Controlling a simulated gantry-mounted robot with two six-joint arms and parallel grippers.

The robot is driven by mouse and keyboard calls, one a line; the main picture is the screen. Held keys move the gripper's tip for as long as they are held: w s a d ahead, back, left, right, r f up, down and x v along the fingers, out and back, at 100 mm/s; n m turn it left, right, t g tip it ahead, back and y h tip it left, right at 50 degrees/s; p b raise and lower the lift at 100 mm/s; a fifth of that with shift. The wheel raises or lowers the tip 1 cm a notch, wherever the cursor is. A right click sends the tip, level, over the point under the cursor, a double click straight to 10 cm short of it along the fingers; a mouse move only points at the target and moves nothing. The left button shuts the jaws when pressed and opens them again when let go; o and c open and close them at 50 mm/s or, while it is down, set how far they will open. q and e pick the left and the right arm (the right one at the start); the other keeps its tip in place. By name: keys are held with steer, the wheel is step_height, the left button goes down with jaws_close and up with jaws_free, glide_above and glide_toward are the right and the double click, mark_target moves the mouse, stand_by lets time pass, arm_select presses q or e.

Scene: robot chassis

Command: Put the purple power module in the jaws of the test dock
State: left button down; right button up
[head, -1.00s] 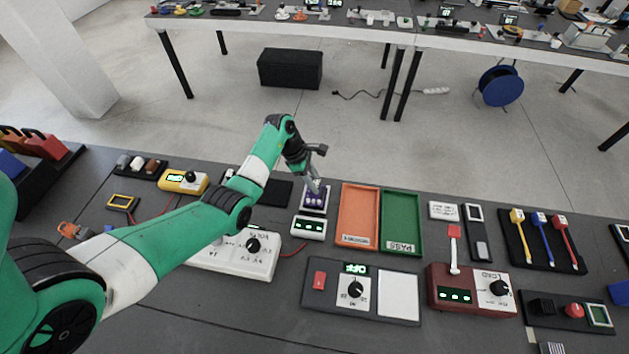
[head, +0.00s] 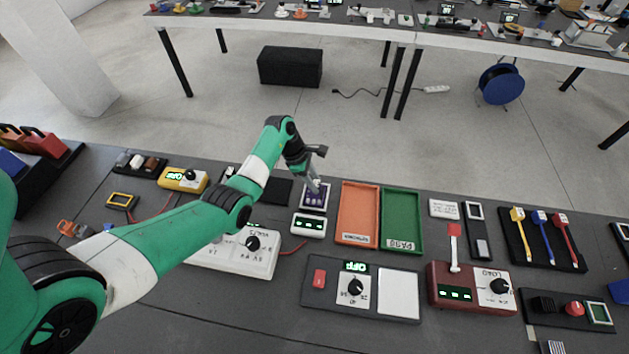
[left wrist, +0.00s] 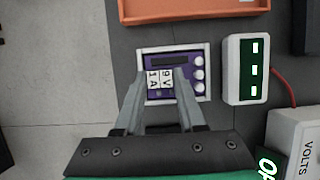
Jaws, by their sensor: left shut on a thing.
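The purple power module (head: 316,199) sits inside a square white frame, left of the orange tray. In the left wrist view the module (left wrist: 182,62) has a "1A 9V" label, a dark slot and several round white knobs. My left gripper (head: 315,186) points down at it from above, shut on it, with one finger on each side of the label (left wrist: 160,85). The white frame (left wrist: 205,48) surrounds the module. A white box with green lights (head: 309,226) stands just in front of it. I cannot tell for sure which fixture is the test dock. My right gripper is not in view.
The orange tray (head: 344,238) and green PASS tray (head: 402,247) lie to the right, both empty. A dark console with a dial (head: 354,288) and a red load box (head: 470,306) stand in front. A white volts meter (head: 240,262) lies below my left arm.

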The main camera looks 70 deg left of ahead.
arm_select(q)
steer(key=shift+f, duration=0.3)
steer(key=shift+c, duration=2.1)
jaws_free()
steer(key=shift+r, duration=0.1)
steer(key=p+v, duration=0.4)
steer(key=v, duration=0.7)
steer(key=shift+s+r, duration=0.15)
steer(key=shift+r, duration=0.05)
steer(key=shift+a, duration=0.1)
